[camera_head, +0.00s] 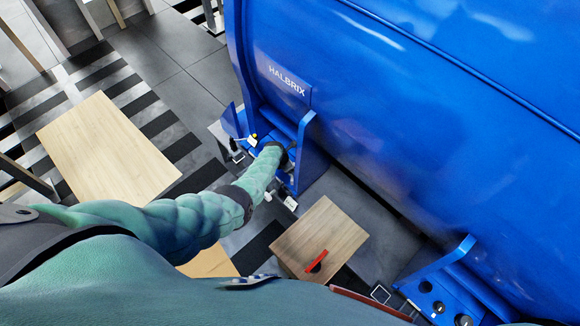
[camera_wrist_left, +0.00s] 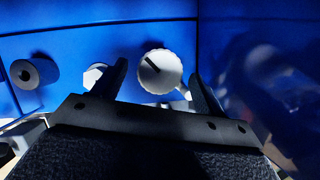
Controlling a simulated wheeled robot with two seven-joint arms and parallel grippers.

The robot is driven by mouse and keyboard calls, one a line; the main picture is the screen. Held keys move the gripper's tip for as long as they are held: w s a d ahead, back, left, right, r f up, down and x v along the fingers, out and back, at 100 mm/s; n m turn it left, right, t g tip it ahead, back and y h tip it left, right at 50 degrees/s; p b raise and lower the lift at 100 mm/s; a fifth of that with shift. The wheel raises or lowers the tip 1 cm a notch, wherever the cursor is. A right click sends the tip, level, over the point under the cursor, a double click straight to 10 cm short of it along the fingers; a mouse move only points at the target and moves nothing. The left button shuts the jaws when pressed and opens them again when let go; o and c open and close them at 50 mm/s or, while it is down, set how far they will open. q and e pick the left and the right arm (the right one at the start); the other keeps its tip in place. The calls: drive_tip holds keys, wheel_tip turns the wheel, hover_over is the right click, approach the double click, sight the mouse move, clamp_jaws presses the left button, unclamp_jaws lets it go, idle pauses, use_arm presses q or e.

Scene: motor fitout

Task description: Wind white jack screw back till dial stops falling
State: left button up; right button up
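A white round knurled knob with a black mark across its face, which looks like the white jack screw (camera_wrist_left: 160,72), shows in the left wrist view against the blue motor foot. My left gripper (camera_wrist_left: 158,75) is open, with one dark finger on each side of the knob. A gap shows between each finger and the knob. In the head view my left arm reaches to the blue foot, and its gripper (camera_head: 284,155) is mostly hidden. My right gripper is out of view.
The big blue motor (camera_head: 400,110) fills the right side. A dark round bolt (camera_wrist_left: 28,72) and a white hexagonal part (camera_wrist_left: 93,75) sit left of the knob. A wooden tabletop (camera_head: 105,150) and a smaller one (camera_head: 325,230) bearing a red-handled tool (camera_head: 316,262) stand nearby.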

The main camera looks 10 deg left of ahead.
use_arm(q)
drive_tip(key=shift+s+a+r+p, duration=0.1)
drive_tip(key=shift+a+r+p, duration=0.05)
drive_tip(key=shift+r+p, duration=0.25)
drive_tip(key=v, duration=0.3)
drive_tip(key=shift+p, duration=0.4)
drive_tip(key=v, duration=0.3)
drive_tip(key=shift+s+a+r, duration=0.1)
drive_tip(key=shift+s+r, duration=0.05)
drive_tip(key=shift+r, duration=0.25)
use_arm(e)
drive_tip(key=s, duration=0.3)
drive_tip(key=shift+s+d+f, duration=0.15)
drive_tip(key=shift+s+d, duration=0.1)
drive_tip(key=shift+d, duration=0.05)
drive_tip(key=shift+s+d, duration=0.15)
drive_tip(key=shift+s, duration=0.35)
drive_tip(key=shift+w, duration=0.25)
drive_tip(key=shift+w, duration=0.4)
